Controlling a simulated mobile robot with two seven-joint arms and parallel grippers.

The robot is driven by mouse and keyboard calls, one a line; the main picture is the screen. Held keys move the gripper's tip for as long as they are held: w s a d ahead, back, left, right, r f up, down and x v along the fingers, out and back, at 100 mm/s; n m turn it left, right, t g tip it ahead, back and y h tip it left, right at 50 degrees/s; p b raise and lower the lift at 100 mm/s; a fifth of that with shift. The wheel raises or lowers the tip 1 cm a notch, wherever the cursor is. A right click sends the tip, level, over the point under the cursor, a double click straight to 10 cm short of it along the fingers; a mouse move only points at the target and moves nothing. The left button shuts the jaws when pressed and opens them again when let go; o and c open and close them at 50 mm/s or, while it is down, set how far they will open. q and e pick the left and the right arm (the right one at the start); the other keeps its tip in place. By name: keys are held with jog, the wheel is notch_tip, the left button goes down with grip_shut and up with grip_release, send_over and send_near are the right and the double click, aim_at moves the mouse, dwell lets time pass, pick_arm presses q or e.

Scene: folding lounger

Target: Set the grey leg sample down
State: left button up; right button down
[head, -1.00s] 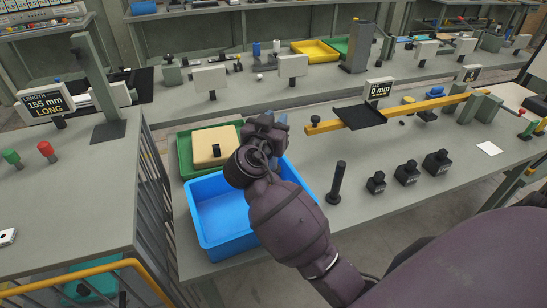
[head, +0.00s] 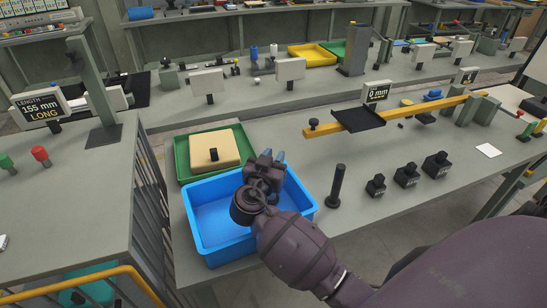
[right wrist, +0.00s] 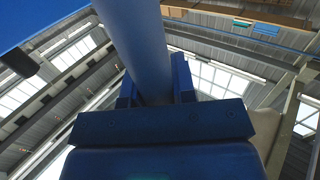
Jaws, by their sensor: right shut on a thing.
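My right gripper (head: 270,160) is over the blue bin (head: 195,215), low at its right rear part. In the right wrist view a long, smooth, round bar, the grey leg sample (right wrist: 138,45), runs from between the jaws up to the top edge. It looks bluish there. The gripper's fingers (right wrist: 155,95) are shut on it, one on each side. In the head view the sample is hidden by my gripper and wrist. I cannot tell whether it touches the bin. My left gripper is not in view.
A green tray (head: 180,158) with a beige block (head: 210,150) adjoins the bin behind. A black post (head: 336,187) stands to its right, then several black weights (head: 406,175). A yellow beam (head: 420,112) with a black pan lies farther back. Bare table lies between them.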

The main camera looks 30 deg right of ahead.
jog(key=shift+f, duration=0.1)
jog(key=c, duration=1.4)
grip_release()
jog(key=shift+f, duration=0.1)
jog(key=o, duration=0.5)
jog(key=shift+c, duration=0.2)
jog(key=v, duration=0.7)
jog(key=shift+a+r+b, duration=0.25)
jog(key=shift+b, duration=0.15)
